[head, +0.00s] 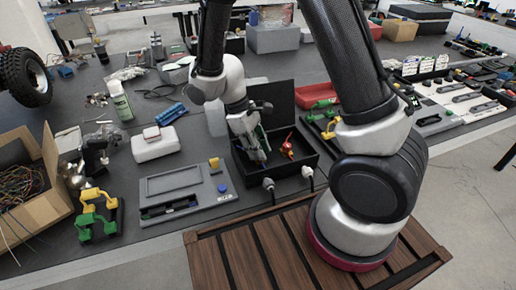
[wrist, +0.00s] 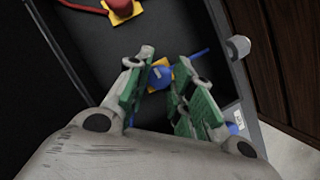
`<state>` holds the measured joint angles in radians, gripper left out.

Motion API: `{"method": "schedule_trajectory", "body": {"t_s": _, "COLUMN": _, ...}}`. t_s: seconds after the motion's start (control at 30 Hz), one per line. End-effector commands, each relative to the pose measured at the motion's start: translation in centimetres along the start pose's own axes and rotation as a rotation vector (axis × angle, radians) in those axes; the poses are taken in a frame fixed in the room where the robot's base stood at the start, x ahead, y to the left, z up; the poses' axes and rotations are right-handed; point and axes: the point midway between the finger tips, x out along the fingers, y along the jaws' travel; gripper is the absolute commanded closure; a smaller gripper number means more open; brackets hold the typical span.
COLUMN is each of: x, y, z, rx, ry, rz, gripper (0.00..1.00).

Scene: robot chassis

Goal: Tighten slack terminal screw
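A black open box (head: 308,158) stands at the table's front edge in the head view. My gripper (head: 260,155) reaches down into its left part. In the wrist view its two green-padded fingers (wrist: 162,82) are apart, with a small blue screw terminal (wrist: 160,76) on a yellow base between and just beyond the tips. Whether the pads touch it cannot be made out. A blue stem or wire runs from it toward upper right. A red terminal (wrist: 122,6) on a yellow base with a red lead is at the top; it also shows in the head view (head: 287,147).
A grey panel unit (head: 175,187) lies left of the box, and a red tray (head: 315,95) behind it. Plugs (head: 307,172) stick out of the box's front wall. A cardboard box of wires (head: 25,185) stands at far left.

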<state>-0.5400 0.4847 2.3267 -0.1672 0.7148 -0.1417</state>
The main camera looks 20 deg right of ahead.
Motion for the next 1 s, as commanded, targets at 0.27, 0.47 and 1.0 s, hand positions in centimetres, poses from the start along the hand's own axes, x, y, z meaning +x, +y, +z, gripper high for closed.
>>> {"method": "schedule_trajectory", "body": {"t_s": 0.27, "x": -0.02, "y": 0.03, "z": 0.0, "rx": 0.006, "ry": 0.0, "rz": -0.002, "gripper": 1.0}}
{"method": "schedule_trajectory", "body": {"t_s": 0.47, "x": -0.01, "y": 0.08, "z": 0.04, "rx": 0.06, "ry": -0.001, "rz": -0.025, "gripper": 1.0}}
{"method": "schedule_trajectory", "body": {"t_s": 1.0, "x": 0.03, "y": 0.33, "z": 0.1, "rx": 0.471, "ry": -0.001, "rz": -0.195, "gripper": 1.0}}
